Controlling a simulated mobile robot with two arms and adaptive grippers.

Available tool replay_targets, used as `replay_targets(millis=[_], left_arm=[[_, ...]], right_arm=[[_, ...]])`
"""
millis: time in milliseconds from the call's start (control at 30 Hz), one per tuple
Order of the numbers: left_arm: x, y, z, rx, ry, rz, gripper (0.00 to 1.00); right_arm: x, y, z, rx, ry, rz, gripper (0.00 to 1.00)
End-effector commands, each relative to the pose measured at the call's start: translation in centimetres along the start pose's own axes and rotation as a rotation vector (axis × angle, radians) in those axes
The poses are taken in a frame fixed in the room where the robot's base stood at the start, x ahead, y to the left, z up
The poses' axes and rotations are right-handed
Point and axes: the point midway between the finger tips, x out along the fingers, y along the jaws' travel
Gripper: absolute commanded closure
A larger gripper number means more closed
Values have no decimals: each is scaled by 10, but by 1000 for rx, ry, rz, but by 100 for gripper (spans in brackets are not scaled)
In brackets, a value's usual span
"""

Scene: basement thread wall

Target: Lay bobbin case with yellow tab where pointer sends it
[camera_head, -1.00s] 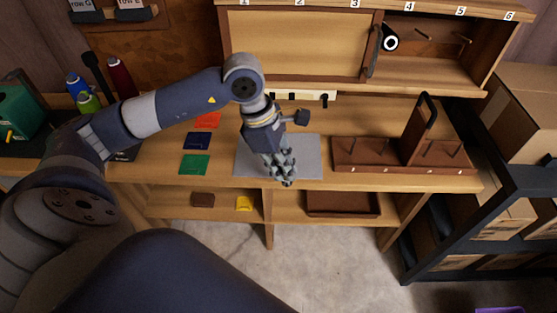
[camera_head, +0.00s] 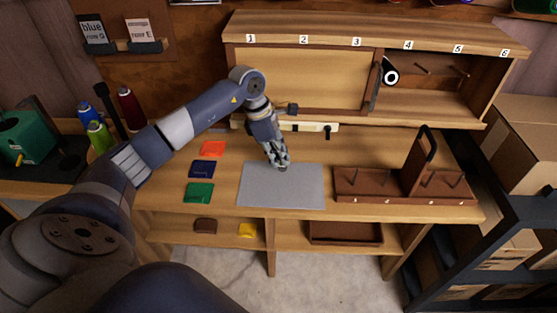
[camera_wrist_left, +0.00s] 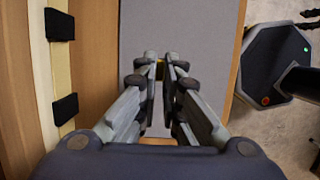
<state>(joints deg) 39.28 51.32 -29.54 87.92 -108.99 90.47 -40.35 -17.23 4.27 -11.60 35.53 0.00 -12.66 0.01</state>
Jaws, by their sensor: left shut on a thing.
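My left gripper (camera_head: 283,166) is over the back part of the grey mat (camera_head: 265,197) on the bench. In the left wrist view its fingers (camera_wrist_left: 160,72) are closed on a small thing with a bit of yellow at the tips. This fits the bobbin case with the yellow tab, but the fingers hide most of it. Two cards, "blue row G" (camera_head: 93,30) and "row E" (camera_head: 141,31), stand on the wall at the upper left. Red (camera_head: 212,149), blue (camera_head: 202,169) and green (camera_head: 199,193) squares lie left of the mat. My right gripper is out of view.
A wooden cabinet numbered 1 to 6 has a panel (camera_head: 300,77) over its left part and open pegs at right. A brown peg rack (camera_head: 350,187) stands right of the mat. Brown (camera_head: 205,226) and yellow (camera_head: 247,230) pieces and a tray (camera_head: 345,239) are below.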

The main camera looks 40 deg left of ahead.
Motion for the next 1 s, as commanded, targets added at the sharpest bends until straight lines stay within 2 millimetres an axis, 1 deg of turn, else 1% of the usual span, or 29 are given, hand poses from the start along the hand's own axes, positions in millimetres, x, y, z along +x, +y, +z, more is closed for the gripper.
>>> replay_targets(millis=[100,200,267,400,500,700,833,867,900,933,1000], left_arm=[[0,8,-1,0,0,0,100],[3,10,-2,0,1,-2,100],[9,9,-4,-1,0,-4,100],[27,8,-10,-2,1,-5,100],[34,9,-12,1,1,-2,100],[35,9,-12,1,1,0,100],[39,9,-14,1,1,0,100],[38,9,-13,1,1,1,89],[37,9,-13,1,1,0,80],[37,9,-13,1,1,0,73],[37,9,-13,1,1,0,73]], right_arm=[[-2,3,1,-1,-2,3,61],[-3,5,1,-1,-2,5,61],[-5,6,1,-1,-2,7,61],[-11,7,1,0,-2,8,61],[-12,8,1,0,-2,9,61],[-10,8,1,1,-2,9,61],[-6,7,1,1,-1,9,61],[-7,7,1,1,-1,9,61],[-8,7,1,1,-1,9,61],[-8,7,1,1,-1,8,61],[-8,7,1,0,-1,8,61]])
